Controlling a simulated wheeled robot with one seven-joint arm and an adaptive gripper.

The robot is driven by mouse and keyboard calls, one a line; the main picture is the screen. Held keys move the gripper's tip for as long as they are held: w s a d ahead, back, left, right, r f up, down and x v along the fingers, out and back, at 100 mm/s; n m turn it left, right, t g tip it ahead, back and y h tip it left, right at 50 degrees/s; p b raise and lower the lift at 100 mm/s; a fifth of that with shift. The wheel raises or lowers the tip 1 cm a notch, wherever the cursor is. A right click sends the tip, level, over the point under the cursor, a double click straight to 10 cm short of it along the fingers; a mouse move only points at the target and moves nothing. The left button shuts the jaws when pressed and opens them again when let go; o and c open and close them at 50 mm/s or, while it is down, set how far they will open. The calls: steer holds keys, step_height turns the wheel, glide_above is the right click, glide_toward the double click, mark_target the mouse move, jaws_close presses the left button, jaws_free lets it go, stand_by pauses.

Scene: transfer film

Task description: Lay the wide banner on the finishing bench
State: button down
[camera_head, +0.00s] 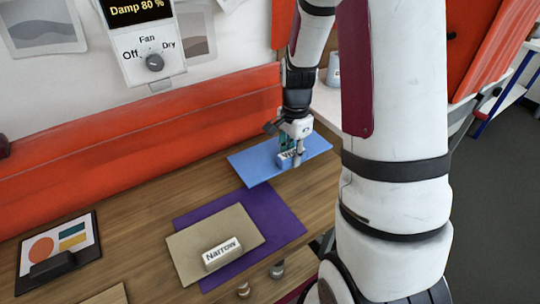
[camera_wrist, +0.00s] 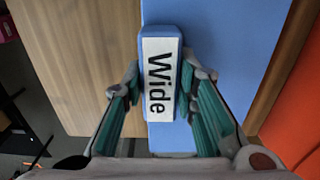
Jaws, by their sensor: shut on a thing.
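The wide banner appears as a blue flat sheet (camera_head: 255,165) at the far right part of the wooden bench (camera_head: 140,205). A block labelled "Wide" (camera_wrist: 160,75) sits on the blue sheet (camera_wrist: 225,40). My gripper (camera_head: 291,151) is shut on this block, with one finger along each long side in the wrist view. The fingers partly hide the block in the head view. I cannot tell whether the sheet touches the bench or hangs just above it.
A tan sheet (camera_head: 190,250) with a "Narrow" block (camera_head: 222,254) lies on a purple sheet (camera_head: 275,210). Two small knobs (camera_head: 277,269) stand at the front. A picture board (camera_head: 60,252) lies left. An orange padded ledge (camera_head: 130,125) runs behind. A "Damp 80 %" dial panel (camera_head: 150,45) is above.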

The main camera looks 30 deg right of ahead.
mark_target(272, 152)
steer(key=w, duration=0.1)
steer(key=w+a, duration=0.1)
steer(key=w, duration=0.1)
steer(key=w+a, duration=0.1)
steer(key=w, duration=0.1)
steer(key=shift+w+f, duration=0.2)
steer(key=shift+f, duration=0.05)
steer(key=shift+w+a, duration=0.25)
steer(key=shift+w, duration=0.3)
steer(key=f, duration=0.2)
steer(key=shift+s+d+f, duration=0.1)
steer(key=shift+s+f, duration=0.1)
steer(key=shift+f, duration=0.2)
steer(key=shift+f+p, duration=0.3)
steer(key=shift+f, duration=0.1)
steer(key=shift+f, duration=0.2)
steer(key=c, duration=1.3)
jaws_free()
steer(key=shift+r, duration=0.15)
